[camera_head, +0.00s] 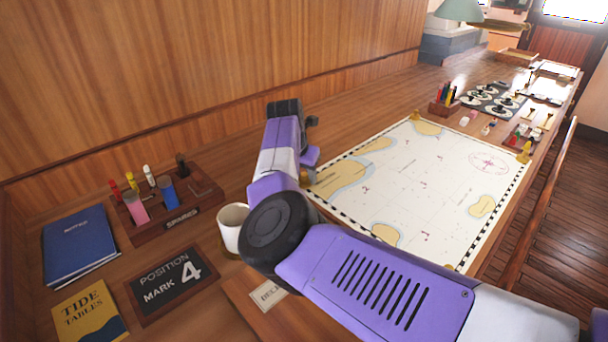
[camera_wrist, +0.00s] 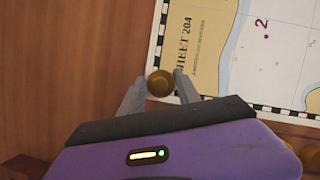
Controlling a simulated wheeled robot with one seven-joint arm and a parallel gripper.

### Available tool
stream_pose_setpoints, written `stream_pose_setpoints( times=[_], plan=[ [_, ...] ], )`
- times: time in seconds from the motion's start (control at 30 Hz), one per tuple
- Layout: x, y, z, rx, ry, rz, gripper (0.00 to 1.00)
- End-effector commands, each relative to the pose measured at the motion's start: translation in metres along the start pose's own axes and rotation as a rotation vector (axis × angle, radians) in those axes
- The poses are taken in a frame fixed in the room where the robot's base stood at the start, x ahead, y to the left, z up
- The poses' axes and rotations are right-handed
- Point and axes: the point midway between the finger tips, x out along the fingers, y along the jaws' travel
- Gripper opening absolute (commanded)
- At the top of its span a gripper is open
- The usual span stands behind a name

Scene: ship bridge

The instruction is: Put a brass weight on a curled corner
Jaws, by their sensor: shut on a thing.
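The chart (camera_head: 400,190) lies on the wooden desk, with brass weights at its far corner (camera_head: 416,116) and right corner (camera_head: 525,153). In the wrist view, my gripper (camera_wrist: 160,80) is shut on a brass weight (camera_wrist: 159,84) at the chart corner (camera_wrist: 185,55) marked "SHEET 204". The weight's round top shows between the two fingers. Whether it touches the paper or hangs just above it cannot be told. In the head view, my arm covers most of this corner, and a small brass bit (camera_head: 304,179) shows beside it.
A wooden wall (camera_head: 200,80) rises behind. Gold round things (camera_wrist: 310,155) show at the wrist view's lower right.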

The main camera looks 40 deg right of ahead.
Motion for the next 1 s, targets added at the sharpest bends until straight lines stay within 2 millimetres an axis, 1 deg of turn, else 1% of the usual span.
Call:
stream_pose_setpoints(
  times=[0.23, 0.27, 0.33, 0.37, 0.4, 0.67, 0.77, 0.87, 1.0],
  plan=[
    [0.000, 0.000, 0.000, 0.000, -0.001, 0.000, 0.00],
    [0.000, 0.000, 0.000, 0.000, -0.001, 0.000, 0.41],
    [0.000, 0.000, 0.000, 0.000, -0.001, 0.000, 0.55],
    [0.000, 0.000, 0.000, 0.000, -0.001, 0.000, 0.61],
    [0.000, 0.000, 0.000, 0.000, -0.001, 0.000, 0.64],
    [0.001, 0.000, -0.001, 0.000, 0.001, 0.000, 0.64],
    [-0.004, 0.001, -0.001, -0.001, 0.000, 0.001, 0.64],
    [-0.015, 0.002, 0.000, 0.000, -0.002, 0.003, 0.64],
    [-0.039, 0.002, 0.000, 0.001, -0.003, 0.003, 0.64]
  ],
)
